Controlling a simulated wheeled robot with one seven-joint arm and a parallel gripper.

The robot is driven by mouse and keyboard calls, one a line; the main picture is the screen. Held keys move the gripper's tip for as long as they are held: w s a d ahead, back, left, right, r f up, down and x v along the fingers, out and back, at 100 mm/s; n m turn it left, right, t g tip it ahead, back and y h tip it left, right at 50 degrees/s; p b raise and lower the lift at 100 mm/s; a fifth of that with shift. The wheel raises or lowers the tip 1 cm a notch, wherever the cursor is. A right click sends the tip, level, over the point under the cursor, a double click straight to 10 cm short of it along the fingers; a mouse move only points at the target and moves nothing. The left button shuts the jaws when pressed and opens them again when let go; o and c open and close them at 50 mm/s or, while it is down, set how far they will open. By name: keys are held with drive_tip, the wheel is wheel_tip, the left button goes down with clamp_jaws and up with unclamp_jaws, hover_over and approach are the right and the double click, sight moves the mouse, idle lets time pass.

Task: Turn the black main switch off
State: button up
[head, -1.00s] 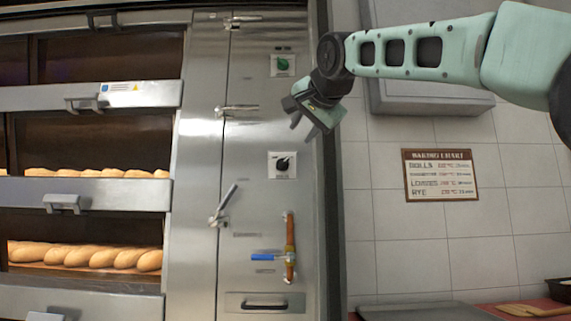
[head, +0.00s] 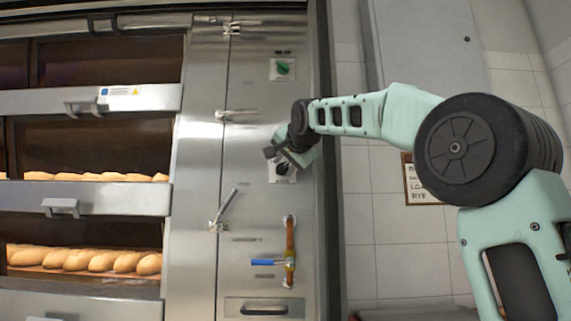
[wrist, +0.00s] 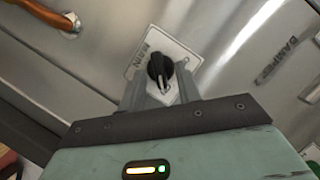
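The black main switch (wrist: 159,68) is a rotary knob on a white plate marked MAIN (wrist: 185,57) in the wrist view. In the head view its plate (head: 283,179) shows on the steel oven panel, partly hidden by my gripper (head: 280,158). In the wrist view my gripper (wrist: 160,84) is open, one grey finger on each side of the knob's lower part. I cannot tell whether either finger touches the knob. The knob's pale pointer line faces down toward my gripper in that view.
A green knob (head: 283,68) sits above on the same panel. Below are a blue-handled valve (head: 266,262) on a copper pipe (head: 290,240) and a door lever (head: 224,208). Oven decks with bread (head: 90,260) are at left. A baking chart (head: 420,180) hangs at right, partly behind my arm.

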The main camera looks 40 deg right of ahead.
clamp_jaws()
drive_tip(key=shift+a, duration=0.1)
drive_tip(key=shift+w+a+r+n+g+h+p, duration=0.15)
drive_tip(key=shift+n+g+p, duration=0.1)
drive_tip(key=shift+n+p, duration=0.3)
drive_tip(key=shift+s+d+r+n+g+h+p, duration=0.15)
drive_tip(key=shift+n+g+p, duration=0.1)
drive_tip(key=shift+n+p, duration=0.3)
drive_tip(key=n+g+h+p, duration=0.1)
drive_tip(key=n+h, duration=0.1)
drive_tip(key=n, duration=0.1)
drive_tip(key=a+n+g+h+p, duration=0.1)
drive_tip(key=n+h, duration=0.1)
drive_tip(key=n, duration=0.1)
drive_tip(key=w+n+g+h+p, duration=0.1)
drive_tip(key=n+h, duration=0.1)
drive_tip(key=n, duration=0.2)
drive_tip(key=shift+a+f, duration=0.15)
drive_tip(key=shift+f, duration=0.2)
drive_tip(key=shift+g, duration=0.3)
